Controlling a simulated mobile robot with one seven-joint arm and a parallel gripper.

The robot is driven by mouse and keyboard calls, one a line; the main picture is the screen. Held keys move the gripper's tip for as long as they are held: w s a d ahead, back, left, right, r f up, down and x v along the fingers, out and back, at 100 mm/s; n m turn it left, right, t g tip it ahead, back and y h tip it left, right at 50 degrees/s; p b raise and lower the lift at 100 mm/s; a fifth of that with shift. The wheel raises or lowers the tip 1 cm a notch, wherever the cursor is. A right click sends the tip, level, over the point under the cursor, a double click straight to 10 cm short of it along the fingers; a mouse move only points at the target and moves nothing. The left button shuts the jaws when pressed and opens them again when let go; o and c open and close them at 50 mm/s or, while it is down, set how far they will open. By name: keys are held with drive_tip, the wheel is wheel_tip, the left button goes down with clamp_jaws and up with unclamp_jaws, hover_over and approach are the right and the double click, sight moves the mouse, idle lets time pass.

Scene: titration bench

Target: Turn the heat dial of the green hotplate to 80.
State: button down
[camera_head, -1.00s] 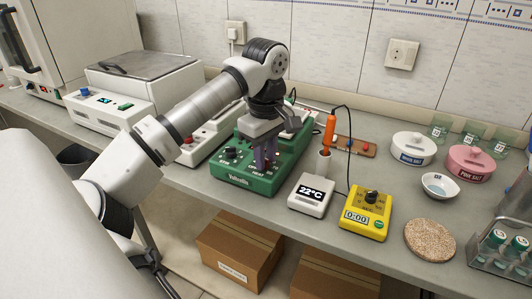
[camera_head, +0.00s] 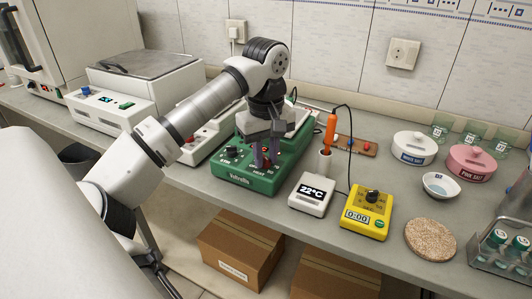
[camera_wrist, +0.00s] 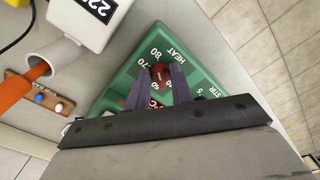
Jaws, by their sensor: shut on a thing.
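The green hotplate (camera_head: 236,181) stands near the bench's front edge and also shows in the wrist view (camera_wrist: 205,75). Its red heat dial (camera_wrist: 161,76) sits beside the HEAT label, with scale numbers including 70 and 80 around it. My gripper (camera_head: 265,163) points down over the right front of the hotplate. In the wrist view my gripper (camera_wrist: 160,82) has its two dark fingers on either side of the dial, shut on it. The fingers hide part of the scale, and I cannot read the dial's pointer.
A white display box (camera_head: 312,193) reading 22°C stands just right of the hotplate. White bench equipment (camera_head: 135,88) stands to the left.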

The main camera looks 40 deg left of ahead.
sight(266, 158)
drive_tip(key=c, duration=1.3)
unclamp_jaws()
drive_tip(key=shift+o, duration=0.2)
wheel_tip(266, 158, up, 14)
drive_tip(key=shift+p, duration=0.3)
drive_tip(key=shift+f, duration=0.1)
